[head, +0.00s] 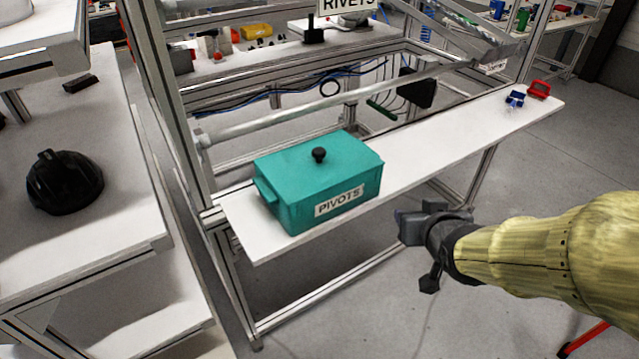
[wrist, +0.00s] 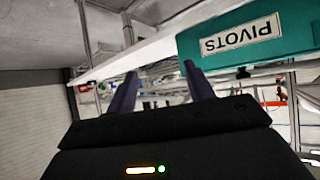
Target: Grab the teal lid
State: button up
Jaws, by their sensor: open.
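The teal lid (head: 296,158) lies on top of a teal box (head: 290,212) labelled PIVOTS, with a black round knob (head: 319,155) standing up at its middle. The box stands on a white shelf at the centre of the head view. My gripper (head: 407,225) is in front of the shelf, to the right of the box and apart from it. In the wrist view my gripper (wrist: 160,92) is open and empty, its two fingers spread. The teal box (wrist: 285,35) appears there upside down at the upper right, and the dark knob (wrist: 243,72) shows small below it.
The white shelf (head: 430,145) is clear right of the box, with a blue item (head: 515,99) and a red item (head: 539,89) at its far end. Metal frame posts rise behind and left of the box. A black helmet shell (head: 64,182) sits on the left table (head: 110,225).

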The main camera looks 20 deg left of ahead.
jog(key=s+a+r+n+t+y+b, duration=0.2)
jog(key=a+y+b, duration=0.5)
jog(key=a, duration=0.5)
jog(key=shift+s+r+n+t, duration=0.2)
jog(key=shift+r+n+t, duration=0.25)
jog(key=shift+n+t, duration=0.35)
jog(key=shift+w, duration=0.1)
jog(key=p, duration=1.4)
send_near(323, 155)
jog(key=shift+w+a+r, duration=0.1)
jog(key=shift+w+a, duration=0.25)
jog(key=shift+w, duration=0.3)
jog(key=x, duration=0.2)
jog(key=p+x, duration=0.1)
jog(key=x, duration=0.2)
jog(key=shift+f, duration=0.2)
